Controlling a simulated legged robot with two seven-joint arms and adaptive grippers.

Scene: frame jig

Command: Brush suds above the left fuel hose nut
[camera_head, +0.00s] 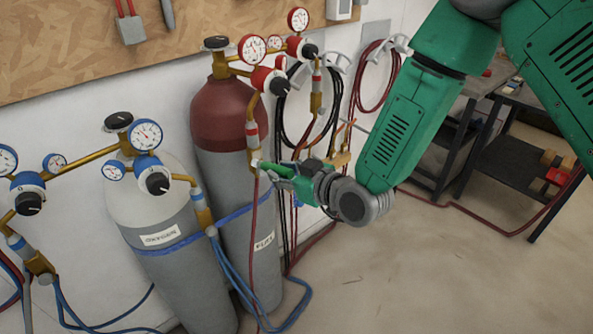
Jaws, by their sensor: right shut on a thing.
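The fuel cylinder (233,113), with a dark red top and grey body, stands upright at the centre. From its regulator a brass outlet runs down through a red and white fitting (252,132) to the left fuel hose nut (254,157). A red hose (253,215) hangs below the nut. My right gripper (274,170) comes in from the right and is shut on a slim thing, seemingly the brush, mostly hidden by the fingers. Its tip is beside the nut; whether it touches cannot be told. No suds can be made out. My left gripper is not in view.
The oxygen cylinder (150,205) stands left of the fuel cylinder, with a blue strap (240,214) and blue hoses (230,270) near both. Gauges (252,48) crowd above. Another fuel outlet (316,90) hangs behind my gripper.

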